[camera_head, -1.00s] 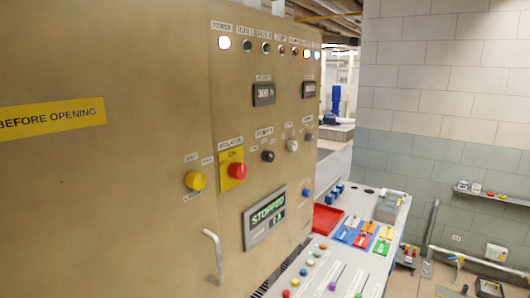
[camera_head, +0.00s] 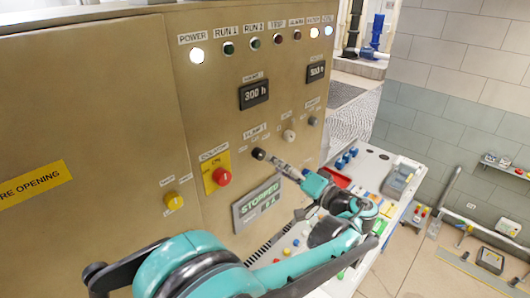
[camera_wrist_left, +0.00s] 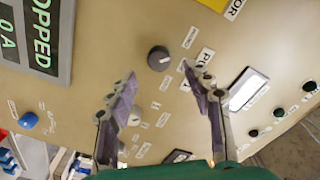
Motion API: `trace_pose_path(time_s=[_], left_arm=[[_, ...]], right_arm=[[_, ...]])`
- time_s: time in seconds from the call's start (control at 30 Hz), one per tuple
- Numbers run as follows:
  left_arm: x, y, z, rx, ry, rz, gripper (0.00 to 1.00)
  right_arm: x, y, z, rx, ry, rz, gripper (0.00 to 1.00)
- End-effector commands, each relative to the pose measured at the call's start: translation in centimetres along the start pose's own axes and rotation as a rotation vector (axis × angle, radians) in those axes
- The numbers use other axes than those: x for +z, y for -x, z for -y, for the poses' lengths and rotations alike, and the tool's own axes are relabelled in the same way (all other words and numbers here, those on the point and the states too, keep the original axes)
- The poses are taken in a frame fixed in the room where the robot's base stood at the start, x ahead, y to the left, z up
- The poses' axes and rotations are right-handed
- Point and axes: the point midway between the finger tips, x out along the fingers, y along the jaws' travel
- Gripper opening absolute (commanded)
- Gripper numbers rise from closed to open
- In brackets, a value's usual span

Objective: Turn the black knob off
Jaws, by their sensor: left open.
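The black knob (camera_head: 258,154) is on the tan control panel (camera_head: 140,110), under the PUMP 1 label. In the left wrist view the round black knob (camera_wrist_left: 159,58) has a pale pointer line and shows just ahead of the gap between the fingertips. My left gripper (camera_head: 272,159) is open and empty, pointing at the knob from the right in the head view. Its two fingers (camera_wrist_left: 157,76) are spread apart in the wrist view. I cannot tell whether a finger touches the knob. My right gripper is not in view.
The display (camera_head: 257,203) below reads STOPPED. A desk (camera_head: 398,163) with a red tray (camera_head: 336,177) juts out at the right.

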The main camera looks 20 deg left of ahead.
Motion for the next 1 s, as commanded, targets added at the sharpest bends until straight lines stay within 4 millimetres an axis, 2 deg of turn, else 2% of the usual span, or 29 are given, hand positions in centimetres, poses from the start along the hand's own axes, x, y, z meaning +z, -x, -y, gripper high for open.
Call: trace_pose_path(time_s=[0.1, 0.3, 0.43, 0.67, 0.77, 0.87, 1.0], left_arm=[[0.1, -2.2, 0.1, -0.001, -0.001, 0.003, 0.51], [0.0, -4.9, 0.0, 0.001, -0.002, 0.002, 0.51], [0.1, -5.6, 0.0, 0.002, -0.002, 0.001, 0.51], [0.1, -5.7, -0.1, 0.003, -0.002, 0.001, 0.51], [0.1, -5.7, -0.1, 0.003, -0.002, 0.001, 0.3], [0.1, -5.7, -0.1, 0.003, -0.002, 0.001, 0.04], [0.1, -5.7, -0.1, 0.003, -0.003, 0.001, 0.01]], right_arm=[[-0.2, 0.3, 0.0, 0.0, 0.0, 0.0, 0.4], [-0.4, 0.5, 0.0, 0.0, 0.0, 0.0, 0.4], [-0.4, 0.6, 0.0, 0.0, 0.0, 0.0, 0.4], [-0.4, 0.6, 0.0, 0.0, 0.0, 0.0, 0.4], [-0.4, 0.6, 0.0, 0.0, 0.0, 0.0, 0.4], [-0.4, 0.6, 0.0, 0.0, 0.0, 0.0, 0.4], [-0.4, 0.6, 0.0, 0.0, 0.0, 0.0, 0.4]])
